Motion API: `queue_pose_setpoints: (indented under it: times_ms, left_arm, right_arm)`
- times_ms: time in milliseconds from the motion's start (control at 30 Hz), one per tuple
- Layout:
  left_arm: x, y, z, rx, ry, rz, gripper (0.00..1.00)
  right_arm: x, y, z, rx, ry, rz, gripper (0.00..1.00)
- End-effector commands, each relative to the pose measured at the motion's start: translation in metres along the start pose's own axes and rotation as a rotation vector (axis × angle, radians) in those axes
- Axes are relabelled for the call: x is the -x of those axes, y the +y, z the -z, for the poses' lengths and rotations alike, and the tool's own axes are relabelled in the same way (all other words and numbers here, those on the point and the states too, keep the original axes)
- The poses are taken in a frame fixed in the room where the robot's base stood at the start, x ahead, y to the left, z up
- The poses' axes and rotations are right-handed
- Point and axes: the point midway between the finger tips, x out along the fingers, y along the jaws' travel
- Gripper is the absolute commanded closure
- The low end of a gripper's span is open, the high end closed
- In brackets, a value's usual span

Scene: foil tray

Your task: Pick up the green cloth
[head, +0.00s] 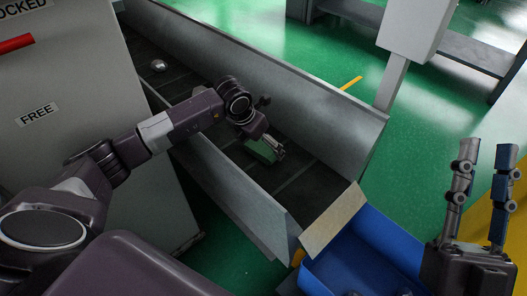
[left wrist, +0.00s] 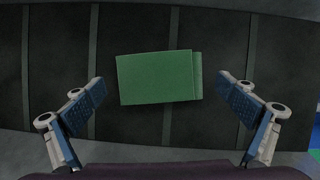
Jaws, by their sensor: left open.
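The green cloth (head: 262,149) lies folded on the dark conveyor belt in the head view. It also shows as a flat green rectangle (left wrist: 155,78) in the left wrist view, with a narrow folded strip at its right end. My left gripper (left wrist: 160,97) is open above the cloth, with one finger on each side and neither touching it. In the head view the left gripper (head: 272,147) is partly hidden by its own wrist. My right gripper (head: 483,160) is raised at the right of the head view, with its two fingers apart and nothing between them.
The conveyor (head: 325,192) has high grey metal side walls (head: 290,90) along both sides. A silver ball (head: 158,65) rests farther up the belt. A blue bin (head: 365,250) stands at the belt's near end. A grey cabinet (head: 75,95) stands at the left.

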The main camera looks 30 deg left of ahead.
Motion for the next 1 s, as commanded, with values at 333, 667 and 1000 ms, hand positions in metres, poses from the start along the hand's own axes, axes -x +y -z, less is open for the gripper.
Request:
queue_pose_setpoints:
  times_ms: [333,667,1000]
  left_arm:
    - [-0.009,0.0,0.0,0.0,0.0,0.0,0.01]
    - [-0.009,0.0,0.0,0.0,0.0,0.0,0.28]
    - [-0.009,0.0,0.0,0.0,0.0,0.0,0.46]
  right_arm:
    - [0.001,-0.002,0.018,-0.005,0.082,0.003,0.73]
    - [0.001,-0.002,0.017,-0.004,0.08,0.003,0.73]
    - [0.001,-0.002,0.017,-0.004,0.079,0.003,0.73]
